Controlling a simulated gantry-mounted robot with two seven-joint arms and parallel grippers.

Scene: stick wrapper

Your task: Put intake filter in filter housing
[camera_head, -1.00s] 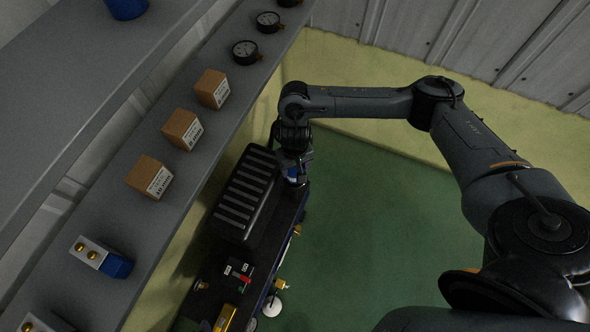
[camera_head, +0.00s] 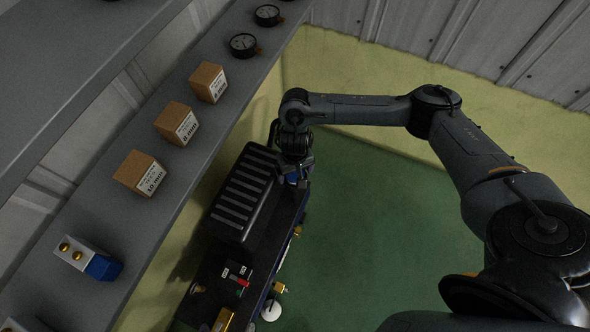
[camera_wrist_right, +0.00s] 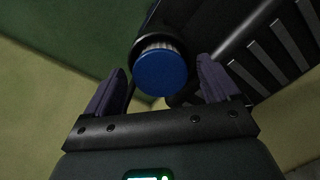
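The intake filter (camera_wrist_right: 160,72) shows in the right wrist view as a round blue cap with a white pleated band behind it. Its pleated end sits in the mouth of a round black housing (camera_wrist_right: 150,38), with some pleats showing at the rim. My right gripper (camera_wrist_right: 164,85) is open, with one finger on each side of the blue cap and a gap to each. In the head view, my right gripper (camera_head: 297,172) is at the far end of the dark machine, and a bit of blue (camera_head: 293,178) shows by it. My left gripper is not in view.
A black ribbed cover (camera_head: 243,190) lies just left of the gripper. The grey shelf (camera_head: 215,125) on the left carries cardboard boxes (camera_head: 176,124), gauges (camera_head: 243,45) and a blue-ended fitting (camera_head: 88,258). The green floor (camera_head: 350,220) on the right is clear.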

